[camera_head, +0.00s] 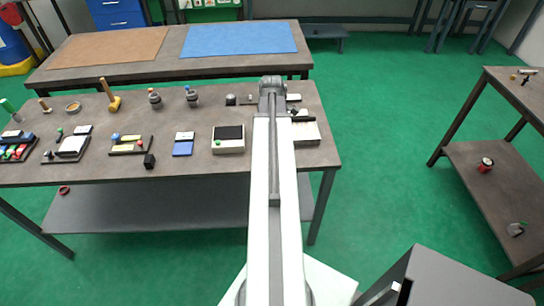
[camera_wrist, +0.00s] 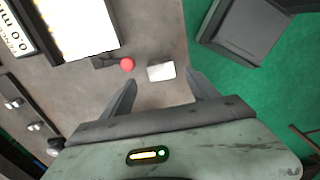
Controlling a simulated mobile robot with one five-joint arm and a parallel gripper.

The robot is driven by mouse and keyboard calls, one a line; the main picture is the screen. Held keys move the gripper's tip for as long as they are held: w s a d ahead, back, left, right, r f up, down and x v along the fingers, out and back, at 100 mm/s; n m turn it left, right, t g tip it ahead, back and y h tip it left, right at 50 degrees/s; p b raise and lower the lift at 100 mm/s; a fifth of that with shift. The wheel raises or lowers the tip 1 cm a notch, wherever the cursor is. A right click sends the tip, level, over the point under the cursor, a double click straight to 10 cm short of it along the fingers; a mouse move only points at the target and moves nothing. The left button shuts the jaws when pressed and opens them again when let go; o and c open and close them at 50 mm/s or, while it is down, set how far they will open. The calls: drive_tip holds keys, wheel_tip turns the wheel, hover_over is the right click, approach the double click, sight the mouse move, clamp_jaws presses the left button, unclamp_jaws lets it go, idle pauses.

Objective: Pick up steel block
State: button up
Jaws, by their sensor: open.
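A small pale, light-grey block (camera_wrist: 161,71), which looks like the steel block, lies on the brown tabletop (camera_wrist: 165,30) in the wrist view. My gripper (camera_wrist: 160,77) is open and empty, its two dark fingers spread at the near side of the block, one to each side. I cannot tell how high the fingertips are above the table. In the head view my arm reaches over the workbench (camera_head: 200,172), and its links hide the gripper's fingers. I cannot surely pick out the block there.
A red knob (camera_wrist: 127,64) on a dark piece sits just left of the block. A white-faced device (camera_wrist: 85,25) lies farther left. The table's edge and green floor are to the right. Several tools and trays cover the bench; a small black cube (camera_head: 149,161) stands near its front.

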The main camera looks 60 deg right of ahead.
wheel_tip(320, 180, down, 6)
drive_tip(key=b, duration=0.5)
drive_tip(key=shift+a, duration=0.1)
drive_tip(key=shift+r, duration=0.15)
clamp_jaws()
